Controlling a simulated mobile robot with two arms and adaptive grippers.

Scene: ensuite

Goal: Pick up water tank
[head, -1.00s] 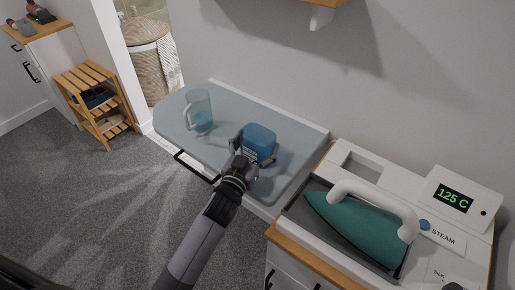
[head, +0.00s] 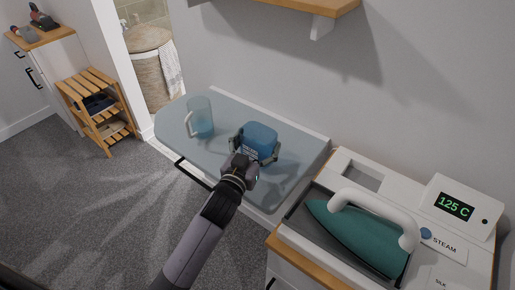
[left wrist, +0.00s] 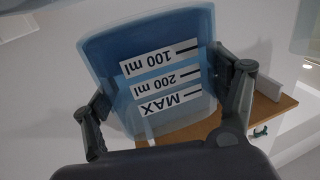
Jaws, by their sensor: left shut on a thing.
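The blue water tank (head: 259,138) is over the grey-blue board in the head view. In the left wrist view the tank (left wrist: 150,50) fills the middle, with upside-down labels reading 100 ml, 200 ml and MAX. My left gripper (head: 256,151) has one finger on each side of the tank and is shut on it. Its fingers also show in the left wrist view (left wrist: 165,95). In the head view I cannot tell clearly how far the tank is above the board. My right gripper is not in view.
A clear blue jug (head: 200,117) stands on the board (head: 174,122), left of the tank. A steam station (head: 362,172) with a teal iron (head: 350,235) and a 125 C display is at the right. A wooden shelf (head: 300,8) juts from the wall above.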

